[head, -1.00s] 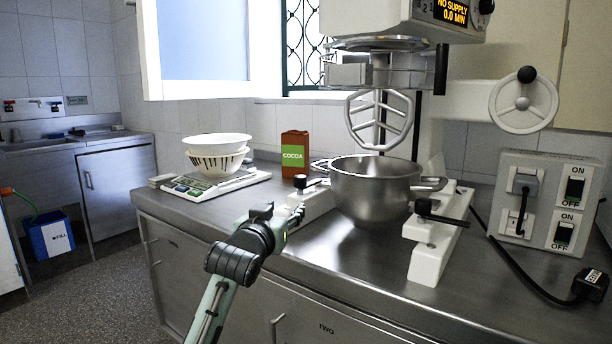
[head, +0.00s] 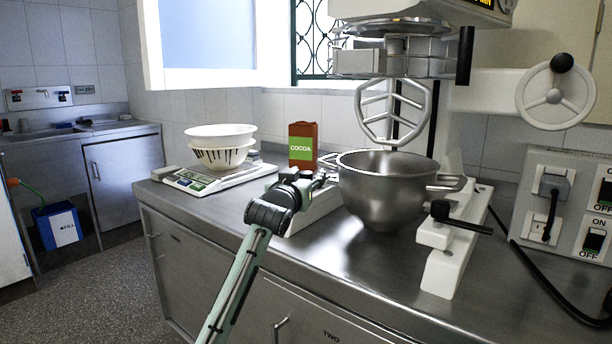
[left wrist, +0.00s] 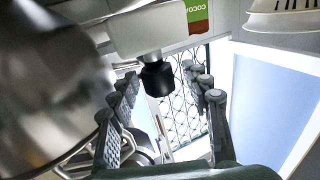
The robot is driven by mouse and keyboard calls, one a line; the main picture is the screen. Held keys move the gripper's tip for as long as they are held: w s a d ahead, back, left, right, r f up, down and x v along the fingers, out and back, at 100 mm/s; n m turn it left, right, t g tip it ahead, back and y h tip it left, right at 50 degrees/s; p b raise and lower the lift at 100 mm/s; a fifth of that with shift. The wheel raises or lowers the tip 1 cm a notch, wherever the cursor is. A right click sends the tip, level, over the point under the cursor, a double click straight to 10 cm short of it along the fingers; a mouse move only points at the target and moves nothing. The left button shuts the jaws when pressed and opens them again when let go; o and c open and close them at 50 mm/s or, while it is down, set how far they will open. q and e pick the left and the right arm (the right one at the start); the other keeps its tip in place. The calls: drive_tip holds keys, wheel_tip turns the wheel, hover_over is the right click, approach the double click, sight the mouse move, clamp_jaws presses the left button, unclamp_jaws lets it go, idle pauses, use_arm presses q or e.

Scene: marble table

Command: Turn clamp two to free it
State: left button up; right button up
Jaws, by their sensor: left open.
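A steel mixing bowl (head: 385,195) stands between two white clamp rails under the mixer. The right-hand clamp (head: 440,212) has a black knob and a black handle lying to the right. I cannot read which clamp is number two. My left gripper (head: 322,180) is at the left-hand clamp, left of the bowl, and mostly hides it in the head view. In the left wrist view, the left clamp's black knob (left wrist: 157,78) lies between the spread fingers or just past their tips; touch is not clear. The left gripper is open and empty. My right gripper is out of view.
The bowl wall (left wrist: 45,90) is close beside the left gripper. A cocoa box (head: 302,146) stands behind it, and a scale (head: 212,180) with white bowls is to the left. A switch box (head: 565,205) with a cable is at right. The front counter is clear.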

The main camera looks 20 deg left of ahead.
use_arm(q)
drive_tip(key=shift+c, duration=0.6)
clamp_jaws()
drive_tip(key=shift+w, duration=0.1)
